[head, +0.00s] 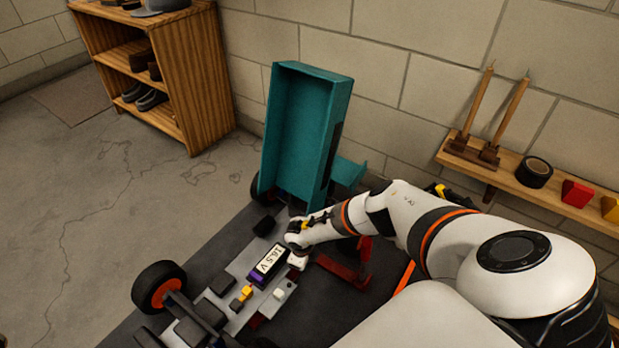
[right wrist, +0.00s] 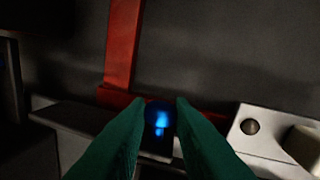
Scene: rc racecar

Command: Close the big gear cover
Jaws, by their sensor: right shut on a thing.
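My right gripper (head: 297,252) reaches down at the rear of the open car, beside the battery marked 16.5 V (head: 268,265). In the right wrist view its two green fingers (right wrist: 160,105) are shut on a small dark round part with a blue shine (right wrist: 158,118). I cannot tell whether this part belongs to the big gear cover, and I cannot clearly pick out that cover in either view. The large teal body shell (head: 300,125) stands tilted up at the back of the car. My left gripper is not in view.
A red bracket (head: 345,268) stands right of the gripper; a red bar (right wrist: 122,45) shows in the wrist view. The grey chassis (head: 240,318) carries several dark boxes, with an orange-rimmed wheel (head: 162,288) at left. A wall shelf (head: 545,187) and wooden cabinet (head: 195,75) stand behind.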

